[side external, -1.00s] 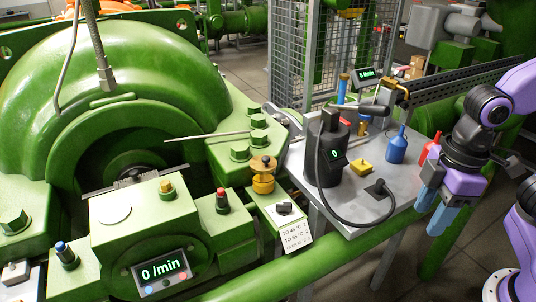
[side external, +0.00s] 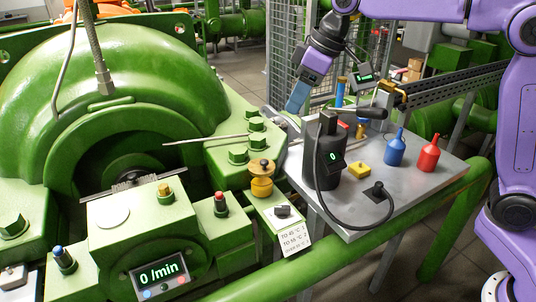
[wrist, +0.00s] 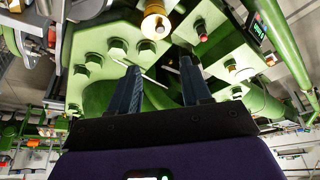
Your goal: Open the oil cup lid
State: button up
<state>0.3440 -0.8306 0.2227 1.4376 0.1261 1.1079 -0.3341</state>
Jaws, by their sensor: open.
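The oil cup (side external: 261,187) is a small yellow, brass-like cup on the green machine housing, left of the grey table. Its darker lid (side external: 262,166) with a small knob appears to sit closed on top. The cup (wrist: 155,24) also shows at the top of the wrist view, beyond the fingertips. My gripper (side external: 293,107) is above and behind the cup, to its right in the side view, and apart from it. In the wrist view my gripper (wrist: 160,63) has two blue fingers spread apart with nothing between them.
A thin rod (side external: 205,138) sticks out over the green housing near several large bolts.

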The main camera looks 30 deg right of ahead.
aim_at(265, 160)
jog(key=x, duration=1.7)
jog(key=shift+f, duration=0.1)
grip_shut()
